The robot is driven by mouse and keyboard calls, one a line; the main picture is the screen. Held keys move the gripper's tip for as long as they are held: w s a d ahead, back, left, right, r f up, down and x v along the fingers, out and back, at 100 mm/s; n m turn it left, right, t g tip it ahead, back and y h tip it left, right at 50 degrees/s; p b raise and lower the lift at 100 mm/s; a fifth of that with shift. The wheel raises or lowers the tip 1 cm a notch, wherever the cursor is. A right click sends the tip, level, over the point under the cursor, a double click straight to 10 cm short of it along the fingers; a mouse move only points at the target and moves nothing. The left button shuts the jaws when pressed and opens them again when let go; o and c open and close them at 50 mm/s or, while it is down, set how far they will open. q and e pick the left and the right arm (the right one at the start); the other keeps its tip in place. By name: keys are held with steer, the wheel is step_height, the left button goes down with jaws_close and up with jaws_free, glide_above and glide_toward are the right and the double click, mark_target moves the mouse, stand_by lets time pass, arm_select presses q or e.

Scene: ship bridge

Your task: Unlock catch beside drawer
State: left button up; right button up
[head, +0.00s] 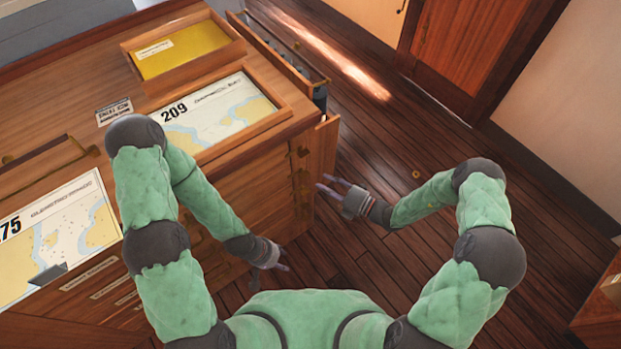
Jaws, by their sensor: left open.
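The wooden chart cabinet (258,152) has a drawer front facing me, partly covered by my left arm. Small brass fittings (302,153) sit along the right edge of that front, near the corner. They are too small to tell which is the catch or how it is set. My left gripper (284,262) is open and empty, low in front of the cabinet. My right gripper (322,182) has its fingers parted and looks empty. It points left toward the cabinet's right edge, close to the brass fittings in the picture; I cannot tell whether it touches.
A tray with a yellow sheet (184,48) stands behind. A narrow rack (283,58) hangs at the far right side.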

mark_target(301, 173)
steer(key=shift+b+x, duration=0.7)
steer(key=shift+x, duration=2.35)
steer(key=shift+s, duration=0.1)
jaws_close()
